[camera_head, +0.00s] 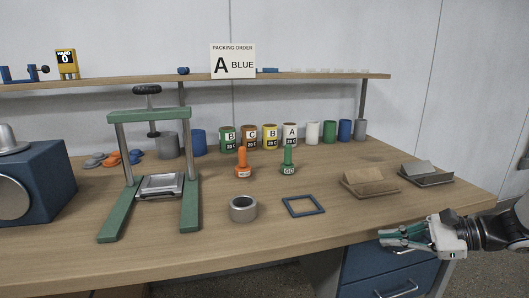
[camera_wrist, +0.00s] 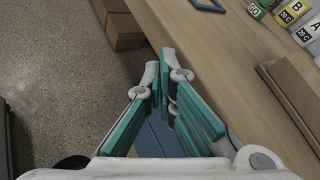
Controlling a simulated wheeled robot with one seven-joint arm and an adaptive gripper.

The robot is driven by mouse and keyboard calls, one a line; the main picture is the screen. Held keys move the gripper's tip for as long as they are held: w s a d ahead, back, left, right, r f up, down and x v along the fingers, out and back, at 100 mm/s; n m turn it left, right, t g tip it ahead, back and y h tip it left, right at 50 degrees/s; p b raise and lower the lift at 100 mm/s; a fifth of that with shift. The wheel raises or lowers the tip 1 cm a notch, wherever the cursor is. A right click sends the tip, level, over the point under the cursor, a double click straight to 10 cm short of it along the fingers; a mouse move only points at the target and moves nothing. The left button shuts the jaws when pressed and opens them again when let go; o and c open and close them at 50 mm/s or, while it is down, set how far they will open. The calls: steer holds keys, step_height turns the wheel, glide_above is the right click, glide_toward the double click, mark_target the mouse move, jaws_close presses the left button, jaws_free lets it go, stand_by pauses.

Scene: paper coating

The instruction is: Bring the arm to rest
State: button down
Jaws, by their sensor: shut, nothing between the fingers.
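My gripper (camera_head: 384,238) is at the right, in front of the bench's front edge and near the blue drawer unit. Its green-padded fingers point left in the head view. In the wrist view the fingertips of my gripper (camera_wrist: 163,75) are close together with nothing between them. Part of my arm enters from the right edge of the head view.
The wooden bench (camera_head: 330,230) holds a green press (camera_head: 113,180), a grey ring (camera_head: 243,208), a blue frame (camera_head: 303,206), two stamps, several cups and two trays (camera_head: 370,182). Blue drawers (camera_head: 380,272) stand below. Open floor (camera_wrist: 60,90) lies left in the wrist view.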

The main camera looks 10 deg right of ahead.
steer(key=s+a+r+n+g+h, duration=0.2)
steer(key=s+a+r+n+g, duration=0.25)
steer(key=a, duration=0.45)
steer(key=s+a+r+n+g+h, duration=0.2)
steer(key=s+a+n+g, duration=0.2)
steer(key=s+a+n, duration=0.35)
steer(key=s+n+t+h, duration=0.1)
steer(key=s+n+h, duration=0.65)
steer(key=s, duration=0.85)
step_height(320, 180, up, 24)
steer(key=t+p, duration=0.3)
steer(key=p, duration=1.8)
steer(key=shift+a+t+p, duration=0.3)
steer(key=shift+t, duration=0.05)
